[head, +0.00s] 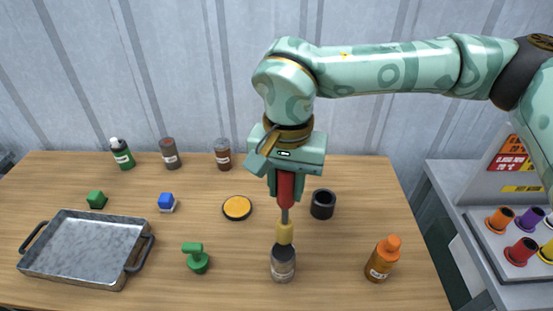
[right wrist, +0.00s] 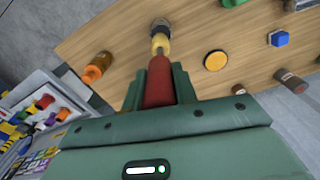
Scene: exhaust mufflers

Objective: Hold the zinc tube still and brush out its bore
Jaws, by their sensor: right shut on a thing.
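My right gripper (head: 285,198) points down and is shut on the red handle of a brush (head: 286,188). The brush has a grey shaft and a yellow lower part, which meets the dark top of a grey labelled tube or jar (head: 283,267). I cannot tell whether the tip is inside it or only in front. It stands upright near the front of the table; I cannot tell if it is the zinc tube. The right wrist view shows the red handle (right wrist: 159,82) between the fingers. My left gripper is not in view.
An orange bottle (head: 382,260) stands right of the tube, a black cup or ring (head: 323,204) behind it. A green object (head: 195,258), a yellow disc (head: 237,208) and a metal tray (head: 88,249) are leftward. Several bottles line the back. A side stand (head: 470,200) holds coloured spools.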

